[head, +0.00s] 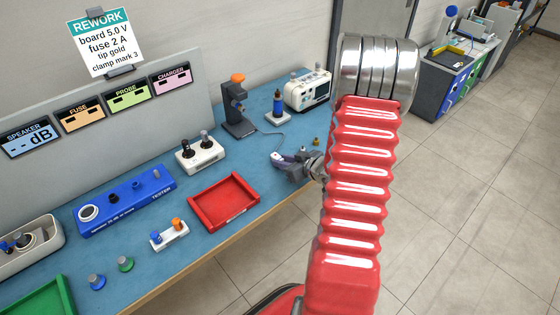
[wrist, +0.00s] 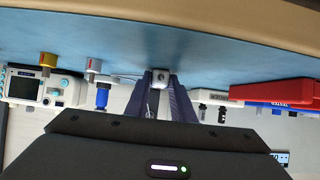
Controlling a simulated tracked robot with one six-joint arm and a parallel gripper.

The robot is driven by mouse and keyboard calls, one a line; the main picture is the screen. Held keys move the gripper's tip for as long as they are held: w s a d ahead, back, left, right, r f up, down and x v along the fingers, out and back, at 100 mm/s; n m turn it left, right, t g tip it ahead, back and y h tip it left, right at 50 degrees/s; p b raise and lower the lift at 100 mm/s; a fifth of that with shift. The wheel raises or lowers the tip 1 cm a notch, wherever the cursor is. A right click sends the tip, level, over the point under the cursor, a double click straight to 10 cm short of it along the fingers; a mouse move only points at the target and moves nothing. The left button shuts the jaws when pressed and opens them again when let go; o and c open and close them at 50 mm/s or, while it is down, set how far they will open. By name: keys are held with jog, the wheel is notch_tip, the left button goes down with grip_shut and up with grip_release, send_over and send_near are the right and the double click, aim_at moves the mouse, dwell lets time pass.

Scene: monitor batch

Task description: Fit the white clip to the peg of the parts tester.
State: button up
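My gripper (head: 281,159) is above the blue bench, right of the red tray. In the wrist view its two dark fingers (wrist: 161,80) close on a small white clip (wrist: 160,76) with a dark hole, held at the fingertips. In the head view the clip is too small to make out clearly. My gripper is well right of the tester.
The red tray (head: 224,202) lies between my gripper and the tester. A white block (head: 170,236) with blue and orange knobs stands in front. A white two-knob unit (head: 200,155), a dark stand (head: 238,118) and a white instrument (head: 308,92) stand behind. The bench's front edge is close.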

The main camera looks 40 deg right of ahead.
grip_shut()
jog(key=shift+r, duration=0.6)
dwell(0.8)
jog(key=shift+r, duration=2.3)
